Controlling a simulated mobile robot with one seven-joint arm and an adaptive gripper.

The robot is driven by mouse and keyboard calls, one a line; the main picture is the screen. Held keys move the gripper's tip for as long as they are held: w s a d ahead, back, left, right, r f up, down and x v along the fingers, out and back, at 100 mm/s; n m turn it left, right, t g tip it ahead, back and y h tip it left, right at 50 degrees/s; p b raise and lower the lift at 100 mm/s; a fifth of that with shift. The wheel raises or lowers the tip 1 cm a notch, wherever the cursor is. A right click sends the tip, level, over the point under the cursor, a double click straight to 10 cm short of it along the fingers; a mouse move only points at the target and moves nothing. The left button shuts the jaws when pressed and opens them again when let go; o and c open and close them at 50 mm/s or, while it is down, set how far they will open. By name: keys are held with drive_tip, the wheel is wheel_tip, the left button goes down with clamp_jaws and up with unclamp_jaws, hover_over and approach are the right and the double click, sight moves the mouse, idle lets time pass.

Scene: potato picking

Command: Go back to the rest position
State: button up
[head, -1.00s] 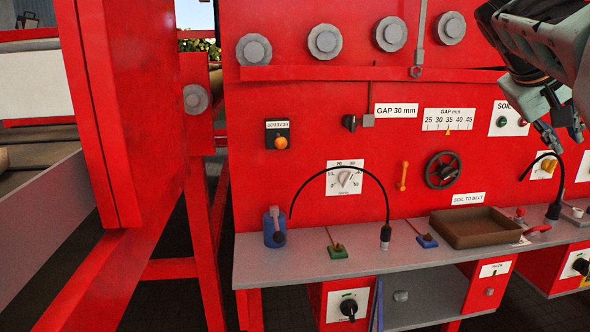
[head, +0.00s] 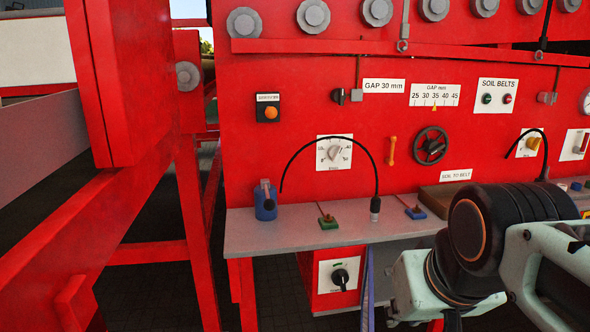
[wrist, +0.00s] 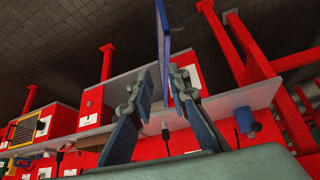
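The red machine (head: 300,100) with its knobs and labels stands close ahead. A red frame (head: 120,240) stands left.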

wheel_tip(320, 180, down, 4)
drive_tip(key=s+a+f, duration=0.1)
drive_tip(key=s+a, duration=0.1)
drive_tip(key=s, duration=0.1)
wheel_tip(320, 180, up, 17)
drive_tip(key=p, duration=1.6)
drive_tip(key=shift+s+a+f, duration=0.2)
drive_tip(key=shift+s+a, duration=0.1)
drive_tip(key=shift+a, duration=0.15)
